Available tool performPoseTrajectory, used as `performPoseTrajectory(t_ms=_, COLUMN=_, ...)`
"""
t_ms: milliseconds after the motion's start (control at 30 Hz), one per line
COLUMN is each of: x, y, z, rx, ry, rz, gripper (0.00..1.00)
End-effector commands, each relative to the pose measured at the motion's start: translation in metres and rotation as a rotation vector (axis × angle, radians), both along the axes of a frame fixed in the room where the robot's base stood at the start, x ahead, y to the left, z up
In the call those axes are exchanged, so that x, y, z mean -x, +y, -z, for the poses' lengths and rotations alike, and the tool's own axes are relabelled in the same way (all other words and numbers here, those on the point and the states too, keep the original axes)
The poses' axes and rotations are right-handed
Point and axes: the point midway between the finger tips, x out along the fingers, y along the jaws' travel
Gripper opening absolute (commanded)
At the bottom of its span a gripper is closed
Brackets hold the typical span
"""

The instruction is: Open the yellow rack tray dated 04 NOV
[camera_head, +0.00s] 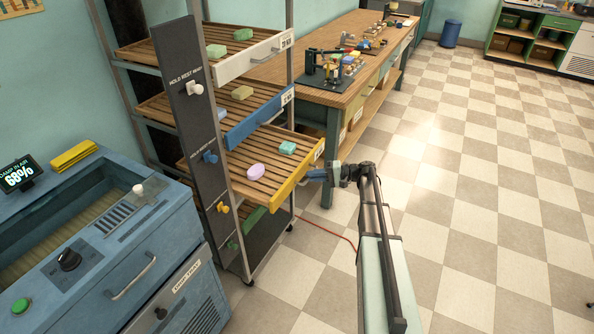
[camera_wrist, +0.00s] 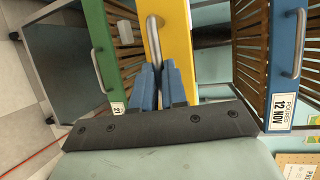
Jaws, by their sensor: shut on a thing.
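The yellow-fronted rack tray (camera_head: 285,188) is on the third level of the rack and stands out farther than the blue tray above it. Its slatted bed holds a lilac oval soap (camera_head: 255,171) and a teal soap (camera_head: 287,148). Its end label is too small to read. My gripper (camera_head: 315,175) is at its front. In the wrist view, the yellow front (camera_wrist: 172,30) has a metal bar handle (camera_wrist: 153,40), and the blue fingers of my gripper (camera_wrist: 158,70) are shut on the handle's lower part.
The blue tray (camera_wrist: 283,65), labelled 12 NOV, and the green tray (camera_wrist: 103,45) flank the yellow one. A dark panel (camera_head: 195,110) with coloured knobs runs up the rack. A wooden workbench (camera_head: 340,100) stands behind. The checkered floor (camera_head: 470,200) at right is clear.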

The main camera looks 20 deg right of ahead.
Motion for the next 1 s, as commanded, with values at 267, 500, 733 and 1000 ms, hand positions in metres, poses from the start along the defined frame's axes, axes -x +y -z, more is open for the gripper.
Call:
performPoseTrajectory(t_ms=267, x=0.051, y=-0.051, z=-0.001, rx=0.0, ry=-0.001, rz=0.004, gripper=0.0)
performPoseTrajectory(t_ms=500, x=0.079, y=-0.078, z=0.0, rx=-0.001, ry=0.0, rz=0.001, gripper=0.0)
performPoseTrajectory(t_ms=733, x=0.09, y=-0.09, z=0.0, rx=-0.001, ry=0.0, rz=0.0, gripper=0.0)
performPoseTrajectory(t_ms=1000, x=0.093, y=-0.092, z=0.0, rx=-0.001, ry=-0.001, rz=-0.001, gripper=0.0)
